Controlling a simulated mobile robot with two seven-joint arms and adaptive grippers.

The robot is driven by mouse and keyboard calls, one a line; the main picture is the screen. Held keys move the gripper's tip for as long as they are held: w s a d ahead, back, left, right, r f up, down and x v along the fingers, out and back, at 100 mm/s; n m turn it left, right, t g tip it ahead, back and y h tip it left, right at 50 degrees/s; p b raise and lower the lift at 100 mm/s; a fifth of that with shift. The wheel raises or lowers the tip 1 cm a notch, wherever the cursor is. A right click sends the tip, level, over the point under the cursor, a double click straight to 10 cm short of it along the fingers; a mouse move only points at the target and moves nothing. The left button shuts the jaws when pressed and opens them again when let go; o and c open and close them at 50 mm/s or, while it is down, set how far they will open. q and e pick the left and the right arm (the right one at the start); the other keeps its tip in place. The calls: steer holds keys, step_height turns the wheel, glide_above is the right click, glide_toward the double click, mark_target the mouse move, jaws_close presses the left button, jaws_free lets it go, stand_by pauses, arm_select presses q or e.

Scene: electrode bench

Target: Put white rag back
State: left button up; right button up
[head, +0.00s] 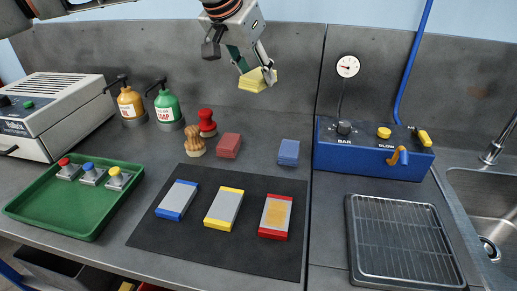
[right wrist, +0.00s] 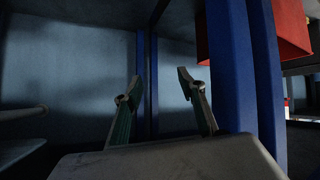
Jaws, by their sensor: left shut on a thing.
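My left gripper (head: 256,69) is shut on a folded pale yellow rag (head: 258,81), held in the air above the back of the bench, in front of the grey backsplash. No clearly white rag shows. A folded dark red rag (head: 228,146) and a folded blue rag (head: 289,152) lie on the bench below, with bare bench between them. My right gripper (right wrist: 162,90) shows in the right wrist view with its fingers apart and nothing between them, in a dim space with blue posts.
A black mat (head: 250,258) holds three blocks with blue, yellow and red edges. A blue air unit (head: 370,160), wire rack (head: 402,240) and sink (head: 490,205) are right.

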arm_select(q)
step_height(320, 180, down, 15)
steer(key=b, duration=0.3)
steer(key=shift+r, duration=0.1)
steer(key=shift+f, duration=0.4)
step_height(320, 180, down, 4)
steer(key=shift+s+f+b, duration=0.1)
steer(key=shift+b, duration=0.4)
steer(key=shift+d+f, duration=0.1)
steer(key=o, duration=0.9)
steer(key=shift+o, duration=0.2)
arm_select(e)
steer(key=shift+s+a+f, duration=0.15)
steer(key=shift+a+f, duration=0.05)
steer(key=shift+f, duration=0.9)
